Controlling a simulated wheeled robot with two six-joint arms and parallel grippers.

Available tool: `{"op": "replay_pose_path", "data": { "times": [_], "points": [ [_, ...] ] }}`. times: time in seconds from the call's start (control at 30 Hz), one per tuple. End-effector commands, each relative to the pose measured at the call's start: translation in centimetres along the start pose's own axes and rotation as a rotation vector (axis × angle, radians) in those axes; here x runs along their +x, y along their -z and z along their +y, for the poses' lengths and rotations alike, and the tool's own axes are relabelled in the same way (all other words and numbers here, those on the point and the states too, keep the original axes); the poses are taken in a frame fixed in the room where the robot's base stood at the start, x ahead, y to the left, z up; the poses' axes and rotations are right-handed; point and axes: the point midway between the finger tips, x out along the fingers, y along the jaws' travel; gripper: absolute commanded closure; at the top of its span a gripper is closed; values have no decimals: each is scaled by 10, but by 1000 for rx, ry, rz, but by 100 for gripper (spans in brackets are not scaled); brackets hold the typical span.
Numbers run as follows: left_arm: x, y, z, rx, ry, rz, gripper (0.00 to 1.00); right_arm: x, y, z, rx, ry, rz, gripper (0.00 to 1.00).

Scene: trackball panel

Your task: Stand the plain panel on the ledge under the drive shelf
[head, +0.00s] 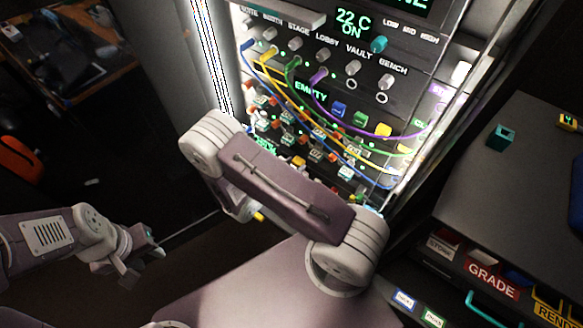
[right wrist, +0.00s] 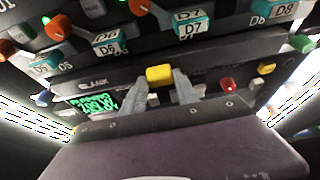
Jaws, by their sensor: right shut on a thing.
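My right gripper (right wrist: 163,80) is shut on a small yellow block (right wrist: 159,75), in front of a dark rack face in the right wrist view. A dark strip (right wrist: 225,62) with a small pale label runs across just behind the block. I cannot tell whether the block is fixed to that strip, nor which dark face is the plain panel or the ledge.
The rack carries a row of knobs (head: 323,55), coloured cables (head: 330,105) and numbered blocks such as D7 (right wrist: 192,23). A green screen (right wrist: 97,103) and a red button (right wrist: 228,84) flank the gripper. A dark counter (head: 500,190) with a teal block (head: 501,136) stands right.

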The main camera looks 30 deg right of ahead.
Motion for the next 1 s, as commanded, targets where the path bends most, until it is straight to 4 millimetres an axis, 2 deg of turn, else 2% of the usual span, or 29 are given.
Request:
{"op": "replay_pose_path", "data": {
  "times": [0.87, 0.9, 0.97, 1.0],
  "points": [
    [2, 0, 0, 0, 0, 0, 64, 20, -9, 0, 1, 1, -1, 100],
    [2, 0, 0, 0, 0, 0, 64, 20, -9, 0, 1, 0, -1, 56],
    [2, 0, 0, 0, 0, 0, 64, 20, -9, 0, 1, 0, -1, 39],
    [2, 0, 0, 0, 0, 0, 64, 20, -9, 0, 1, 0, -1, 39]
  ]
}}
